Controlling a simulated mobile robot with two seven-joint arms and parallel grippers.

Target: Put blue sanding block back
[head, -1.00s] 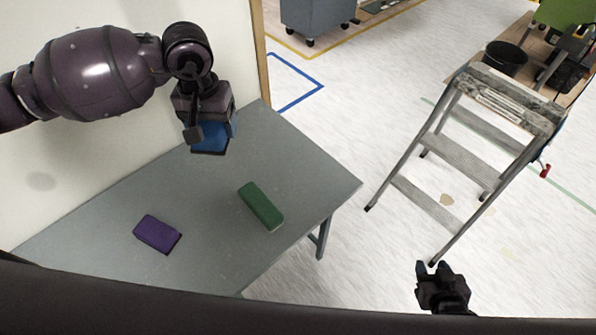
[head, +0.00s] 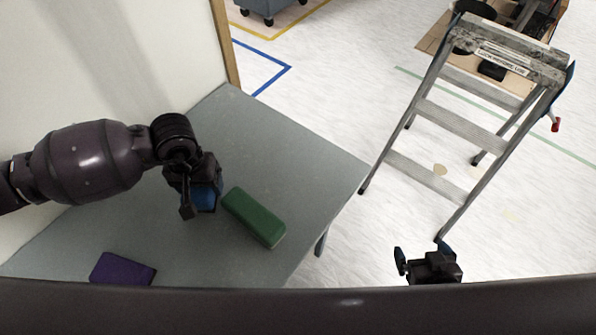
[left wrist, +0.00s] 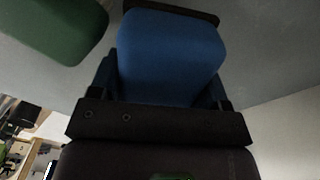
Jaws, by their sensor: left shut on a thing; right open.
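The blue sanding block (head: 205,197) is held in my left gripper (head: 203,199), over the grey table (head: 300,165). In the left wrist view the blue block (left wrist: 170,58) sits between the two fingers. A green block (head: 254,217) lies on the table just right of my left gripper; it also shows in the left wrist view (left wrist: 52,25). A purple block (head: 123,269) lies near the table's front left, partly cut off by my body. I cannot tell whether the blue block touches the table. My right gripper (head: 424,250) is open and empty, above the floor right of the table.
A grey stepladder (head: 468,115) stands on the floor right of the table. A wall (head: 110,60) runs behind the table. The table top behind the green block is clear. A grey wheeled cabinet (head: 262,8) stands at the back.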

